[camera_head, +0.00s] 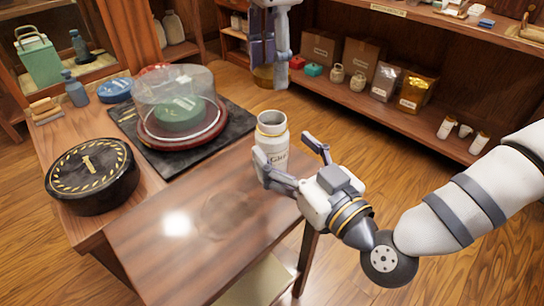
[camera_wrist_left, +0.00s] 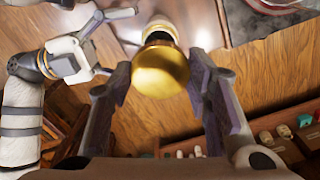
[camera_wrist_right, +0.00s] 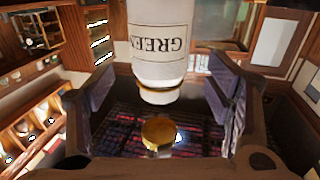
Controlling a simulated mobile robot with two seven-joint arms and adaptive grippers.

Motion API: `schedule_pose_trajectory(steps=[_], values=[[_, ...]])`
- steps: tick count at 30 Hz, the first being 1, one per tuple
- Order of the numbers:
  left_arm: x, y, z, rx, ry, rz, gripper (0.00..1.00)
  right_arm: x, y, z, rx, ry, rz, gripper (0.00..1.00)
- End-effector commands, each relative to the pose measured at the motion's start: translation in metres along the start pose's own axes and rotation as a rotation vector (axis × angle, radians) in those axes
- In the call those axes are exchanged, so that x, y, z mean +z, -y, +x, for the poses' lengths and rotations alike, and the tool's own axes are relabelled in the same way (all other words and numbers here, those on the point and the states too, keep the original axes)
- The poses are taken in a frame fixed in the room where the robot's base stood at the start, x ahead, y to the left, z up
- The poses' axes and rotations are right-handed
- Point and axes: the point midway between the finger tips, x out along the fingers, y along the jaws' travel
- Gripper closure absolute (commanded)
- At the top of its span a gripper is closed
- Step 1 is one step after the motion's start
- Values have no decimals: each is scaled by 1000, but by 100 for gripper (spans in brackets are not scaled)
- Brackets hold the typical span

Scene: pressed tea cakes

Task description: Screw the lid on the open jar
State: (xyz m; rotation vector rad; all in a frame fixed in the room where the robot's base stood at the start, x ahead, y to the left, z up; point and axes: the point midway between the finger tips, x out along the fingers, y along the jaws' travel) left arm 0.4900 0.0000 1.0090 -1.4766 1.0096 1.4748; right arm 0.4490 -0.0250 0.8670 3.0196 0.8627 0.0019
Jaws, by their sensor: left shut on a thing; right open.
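The white open jar (camera_head: 273,140) with a gold neck band stands upright at the back right of the wooden table. Its label shows upside down in the right wrist view (camera_wrist_right: 158,40). My right gripper (camera_head: 290,158) is open, its fingers either side of the jar with gaps in the right wrist view. My left gripper (camera_head: 268,60) is shut on the gold lid (camera_head: 264,77), above the jar and apart from it. The lid (camera_wrist_left: 160,70) hides part of the jar in the left wrist view. The lid also shows in the right wrist view (camera_wrist_right: 158,133).
A glass dome (camera_head: 178,95) covers a green cake on a dark mat (camera_head: 240,122) left of the jar. The table's front (camera_head: 160,255) is clear. Shelves (camera_head: 400,115) with packets stand behind.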

Motion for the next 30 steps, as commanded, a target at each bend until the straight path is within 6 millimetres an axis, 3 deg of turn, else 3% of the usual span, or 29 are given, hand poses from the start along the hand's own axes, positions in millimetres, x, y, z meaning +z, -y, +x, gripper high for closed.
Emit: schedule_pose_trajectory(steps=[3, 9, 20, 27, 30], values=[[0, 0, 0, 0, 0, 0, 64, 0, 0, 21, 0, -1, -1, 27], [0, 0, 0, 0, 0, 0, 64, 0, 0, 44, 0, 0, -1, 27], [0, 0, 0, 0, 0, 0, 64, 0, 0, 48, -1, 1, 0, 27], [0, 0, 0, 0, 0, 0, 64, 0, 0, 48, 0, 1, 0, 81], [0, 0, 0, 0, 0, 0, 64, 0, 0, 48, 0, 1, 0, 100]])
